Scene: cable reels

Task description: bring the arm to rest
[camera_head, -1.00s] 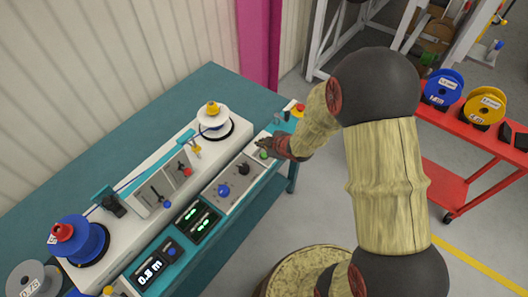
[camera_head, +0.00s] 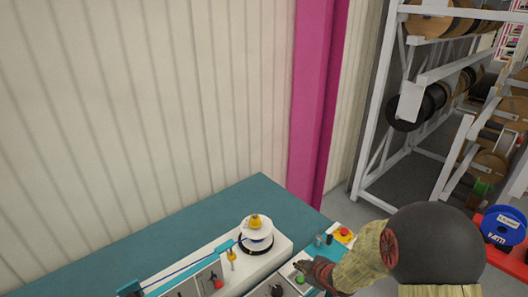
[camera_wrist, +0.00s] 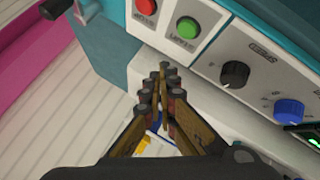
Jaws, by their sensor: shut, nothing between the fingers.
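My gripper (camera_head: 302,267) is at the right end of the teal bench (camera_head: 210,212), above the white control panel, close to a green button (camera_head: 299,279). In the wrist view my gripper (camera_wrist: 163,75) has its fingers closed together with nothing between them. The green button (camera_wrist: 187,27) lies just beyond the fingertips there, with a red button (camera_wrist: 146,6) to its left. The fingertips look apart from the buttons, but the gap is hard to judge. My arm reaches in from the lower right of the head view, bent at a dark round joint.
A white spool (camera_head: 257,235) stands on the bench machine left of my gripper. A red stop button (camera_head: 344,231) is right of it. A black knob (camera_wrist: 235,73) and blue knob (camera_wrist: 289,110) sit on the panel. A reel rack (camera_head: 400,100) and blue reel (camera_head: 503,226) are at right.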

